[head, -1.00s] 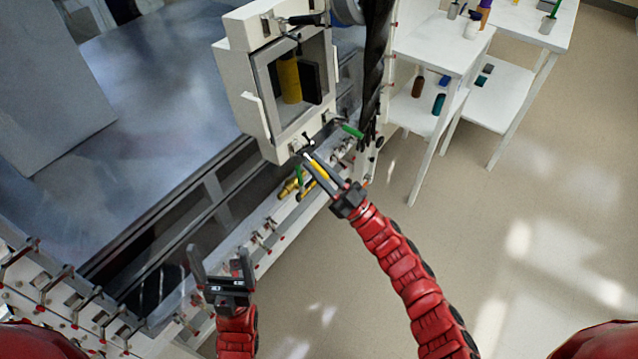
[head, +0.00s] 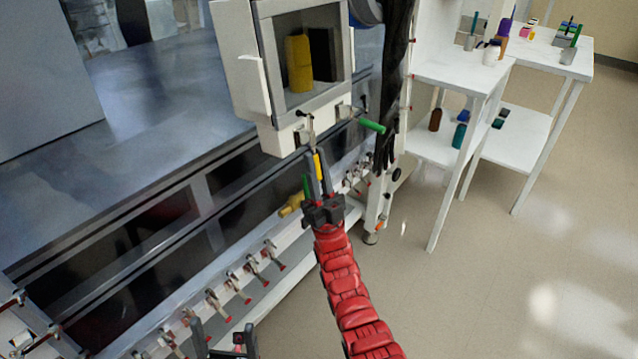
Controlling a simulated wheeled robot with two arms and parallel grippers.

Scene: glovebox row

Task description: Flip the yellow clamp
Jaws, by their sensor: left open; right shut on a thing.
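The yellow clamp (head: 318,166) shows as a short yellow strip between the fingers of my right gripper (head: 315,172), just below the white chamber's front. My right gripper is shut on it, and its fingers hide much of the clamp. Its fingers point up toward the chamber's lower edge. My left gripper (head: 224,334) is open and empty at the bottom edge, partly cut off, well below and left of the clamp.
The white chamber (head: 266,90) holds a yellow cylinder (head: 299,64). A green-handled clamp (head: 372,126) sits right of my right gripper. A yellow fitting (head: 291,205) is to its left. A black hanging sleeve (head: 391,80) and a white shelf table (head: 455,72) stand further right.

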